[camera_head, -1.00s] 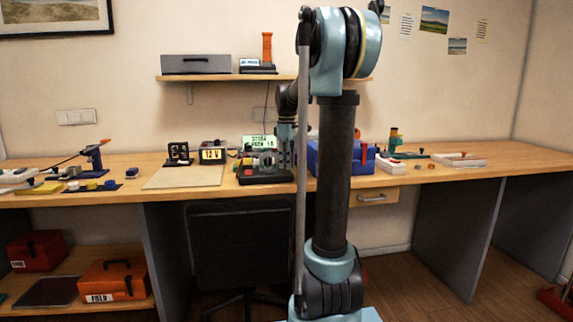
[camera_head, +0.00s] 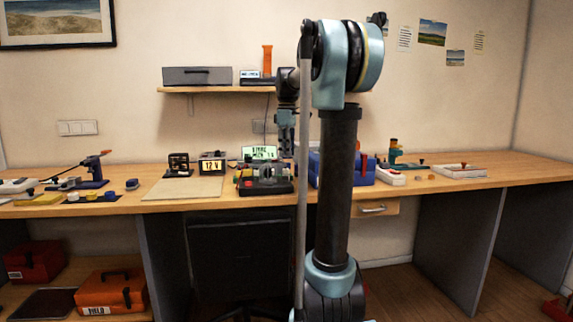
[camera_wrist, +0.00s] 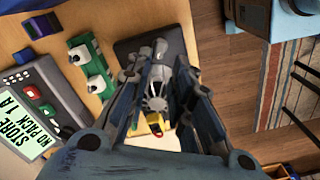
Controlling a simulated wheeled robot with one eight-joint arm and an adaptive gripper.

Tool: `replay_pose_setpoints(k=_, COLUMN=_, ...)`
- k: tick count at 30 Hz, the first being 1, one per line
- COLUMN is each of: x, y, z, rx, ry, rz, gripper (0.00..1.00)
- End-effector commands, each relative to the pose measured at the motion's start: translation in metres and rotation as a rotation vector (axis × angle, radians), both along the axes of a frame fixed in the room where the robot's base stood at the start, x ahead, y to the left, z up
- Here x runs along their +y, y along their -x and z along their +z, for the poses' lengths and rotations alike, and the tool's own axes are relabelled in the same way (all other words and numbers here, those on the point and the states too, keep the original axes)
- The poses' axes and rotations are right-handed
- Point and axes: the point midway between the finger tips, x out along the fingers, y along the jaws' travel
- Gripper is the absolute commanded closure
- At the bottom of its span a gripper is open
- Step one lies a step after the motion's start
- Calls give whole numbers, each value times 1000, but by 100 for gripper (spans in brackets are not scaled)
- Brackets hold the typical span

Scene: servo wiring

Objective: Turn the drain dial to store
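The charger unit's green display (camera_wrist: 20,125) reads STORE and NO PACK 1A in the wrist view; it also shows in the head view (camera_head: 260,153), too blurred to read surely. A green knob (camera_wrist: 33,91) and a red knob (camera_wrist: 50,113) sit on the grey panel beside it. I cannot tell for sure which control is the drain dial. My gripper (camera_wrist: 172,70) points down with its fingers apart. A grey round, spoked part (camera_wrist: 157,97) shows between the fingers, seemingly below them.
A 12 V meter (camera_head: 213,162) stands left of the unit. A blue bin (camera_head: 362,170) is to the right. The shelf (camera_head: 225,89) is above. A pale board (camera_head: 185,188) leaves bare room at left.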

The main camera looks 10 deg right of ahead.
Motion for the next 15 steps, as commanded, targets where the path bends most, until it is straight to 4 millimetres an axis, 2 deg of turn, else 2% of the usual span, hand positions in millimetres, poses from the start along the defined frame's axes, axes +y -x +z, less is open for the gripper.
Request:
replay_pose_setpoints(k=6, x=0, y=0, z=21, rx=0, ry=0, rz=0, gripper=79)
replay_pose_setpoints(k=15, x=0, y=0, z=25, rx=0, ry=0, rz=0, gripper=79)
